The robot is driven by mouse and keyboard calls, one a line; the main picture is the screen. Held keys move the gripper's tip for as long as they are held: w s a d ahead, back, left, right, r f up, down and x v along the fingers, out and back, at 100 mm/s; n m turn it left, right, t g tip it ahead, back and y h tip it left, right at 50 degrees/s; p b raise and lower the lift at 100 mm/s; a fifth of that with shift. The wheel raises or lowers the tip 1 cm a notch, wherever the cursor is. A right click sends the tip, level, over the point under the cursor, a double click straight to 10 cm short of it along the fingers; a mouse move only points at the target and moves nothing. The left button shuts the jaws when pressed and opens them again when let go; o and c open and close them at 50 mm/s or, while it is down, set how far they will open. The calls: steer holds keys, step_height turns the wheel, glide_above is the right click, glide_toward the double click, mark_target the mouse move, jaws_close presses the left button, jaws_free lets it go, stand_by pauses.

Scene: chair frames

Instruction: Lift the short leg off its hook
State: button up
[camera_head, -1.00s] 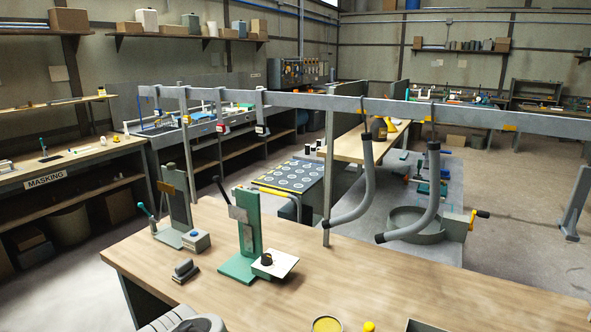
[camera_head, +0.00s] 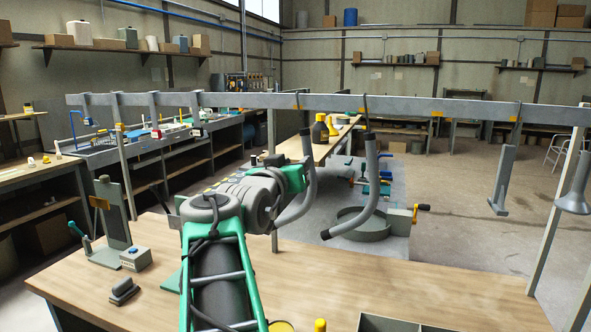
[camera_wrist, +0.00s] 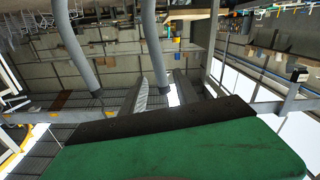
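Two curved grey tubular legs hang from hooks on the long grey rail (camera_head: 225,100). The left leg (camera_head: 296,212) is partly hidden behind my arm, and the right leg (camera_head: 369,180) shows almost whole. I cannot tell surely which is the short leg. In the wrist view the two tubes, one at left (camera_wrist: 75,48) and one at right (camera_wrist: 156,48), reach in from the top.
A wooden bench (camera_head: 400,290) stands under the rail, with a grey-green stand (camera_head: 114,215) at left and an open tray (camera_head: 385,322) in front. A flat grey piece (camera_head: 503,180) and a flared grey piece (camera_head: 575,190) hang farther right. A post carries the rail's right end.

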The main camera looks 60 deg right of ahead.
mark_target(307, 154)
steer(key=shift+s+d+r+p, duration=0.15)
steer(key=shift+d+r+p, duration=0.15)
steer(key=shift+d+p, duration=0.1)
steer(key=d+p, duration=0.1)
steer(key=d, duration=0.1)
steer(key=w+d+p, duration=0.1)
steer(key=d+p, duration=0.1)
steer(key=d, duration=0.1)
steer(key=d+p, duration=0.2)
steer(key=shift+w+d+f, duration=0.15)
steer(key=shift+f, duration=0.05)
steer(key=shift+c, duration=1.9)
jaws_close()
